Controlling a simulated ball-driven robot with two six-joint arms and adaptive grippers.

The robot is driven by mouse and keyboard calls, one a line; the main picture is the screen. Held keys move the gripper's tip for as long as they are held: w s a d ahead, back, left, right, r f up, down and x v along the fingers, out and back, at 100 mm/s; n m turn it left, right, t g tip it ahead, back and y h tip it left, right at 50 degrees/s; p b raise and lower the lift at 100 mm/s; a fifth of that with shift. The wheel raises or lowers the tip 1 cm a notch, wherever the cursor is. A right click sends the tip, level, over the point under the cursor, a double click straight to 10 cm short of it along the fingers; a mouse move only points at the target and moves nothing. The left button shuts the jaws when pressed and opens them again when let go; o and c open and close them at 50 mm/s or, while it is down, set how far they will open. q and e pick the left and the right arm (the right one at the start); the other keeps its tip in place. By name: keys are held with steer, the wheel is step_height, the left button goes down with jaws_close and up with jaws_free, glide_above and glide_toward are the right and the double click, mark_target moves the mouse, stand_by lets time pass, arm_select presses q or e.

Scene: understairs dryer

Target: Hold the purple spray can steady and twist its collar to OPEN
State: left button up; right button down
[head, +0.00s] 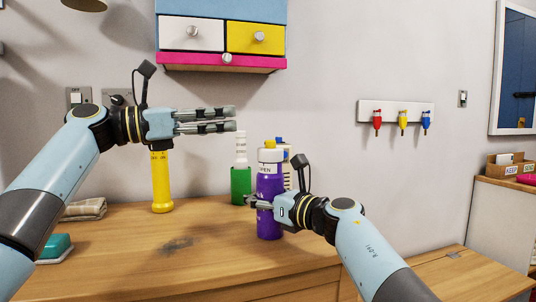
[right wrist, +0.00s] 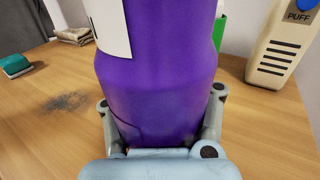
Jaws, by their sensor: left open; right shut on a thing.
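The purple spray can (head: 269,212) stands upright on the wooden worktop, also filling the middle of the right wrist view (right wrist: 155,75). It has a white collar (head: 270,155) with a yellow nozzle (head: 270,143) on top. The word OPEN shows on a white label just below the collar; I cannot tell how the collar is turned. My right gripper (head: 262,202) is shut around the can's body, one finger on each side in the right wrist view. My left gripper (head: 236,118) is open and empty, above and left of the can, apart from it.
A yellow upright thing (head: 161,185) stands below my left wrist. A green bottle (head: 241,185) and a cream bottle marked PUFF (right wrist: 285,45) stand behind the can. A folded cloth (head: 85,209) and teal sponge (head: 55,246) lie left. Drawers (head: 260,38) hang above.

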arm_select(q)
steer(key=n+y, duration=0.1)
glide_toward(258, 154)
steer(key=x, duration=1.2)
steer(key=shift+w+d, duration=0.15)
